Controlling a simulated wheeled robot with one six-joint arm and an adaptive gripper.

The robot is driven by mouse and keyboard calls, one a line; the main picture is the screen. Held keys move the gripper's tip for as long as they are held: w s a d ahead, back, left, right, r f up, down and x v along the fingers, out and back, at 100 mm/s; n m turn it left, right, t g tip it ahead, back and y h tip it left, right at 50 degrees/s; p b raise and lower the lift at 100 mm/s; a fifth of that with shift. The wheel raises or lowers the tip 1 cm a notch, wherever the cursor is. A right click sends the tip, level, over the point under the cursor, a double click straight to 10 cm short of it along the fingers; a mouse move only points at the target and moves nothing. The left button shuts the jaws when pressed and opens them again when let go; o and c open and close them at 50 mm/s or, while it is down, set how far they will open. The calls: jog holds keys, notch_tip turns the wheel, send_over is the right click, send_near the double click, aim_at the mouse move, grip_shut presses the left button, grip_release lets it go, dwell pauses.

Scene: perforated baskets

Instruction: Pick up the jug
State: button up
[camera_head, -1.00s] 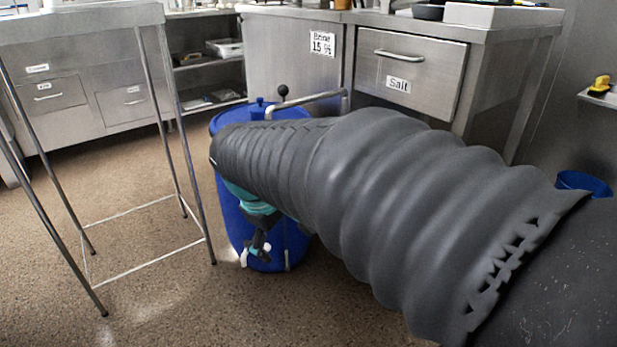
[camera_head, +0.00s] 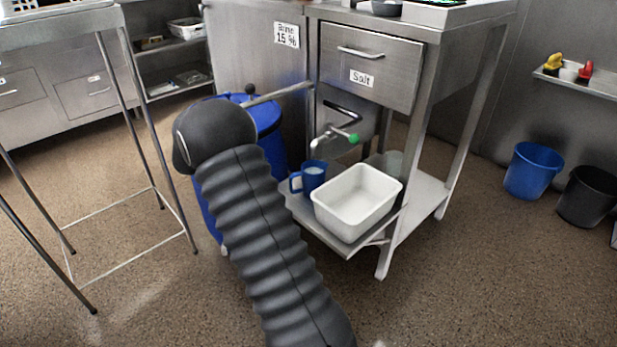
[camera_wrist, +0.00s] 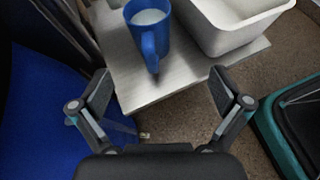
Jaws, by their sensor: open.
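The jug is a blue jug (camera_head: 310,178) with a handle, standing upright on the low metal shelf (camera_head: 342,243) under the salt drawer. In the wrist view the jug (camera_wrist: 150,36) is at the top centre, with pale contents inside and its handle turned toward my gripper. My gripper (camera_wrist: 156,92) is open and empty, its fingers spread apart short of the jug, with the handle beyond and between the fingertips. In the head view my gripper is hidden behind my own arm.
A white basin (camera_head: 357,201) stands right beside the jug on the shelf. A tap with a green tip (camera_head: 352,138) sticks out above the jug. A blue barrel (camera_head: 268,130) stands to the left. Blue (camera_head: 533,171) and black (camera_head: 587,196) buckets stand on the floor at right.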

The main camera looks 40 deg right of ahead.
aim_at(294, 175)
jog(key=shift+n+h, duration=0.3)
jog(key=shift+h, duration=0.1)
jog(key=x, duration=0.3)
jog(key=w+x, duration=0.1)
jog(key=x, duration=0.5)
jog(key=shift+w+d+f, duration=0.15)
jog(key=shift+d+f, duration=0.05)
jog(key=shift+f, duration=0.25)
jog(key=shift+p+x, duration=0.35)
jog(key=shift+x, duration=2.3)
jog(key=shift+w+d+r, duration=0.1)
jog(key=shift+w+r, duration=0.1)
jog(key=c, duration=1.6)
jog(key=shift+r, duration=0.1)
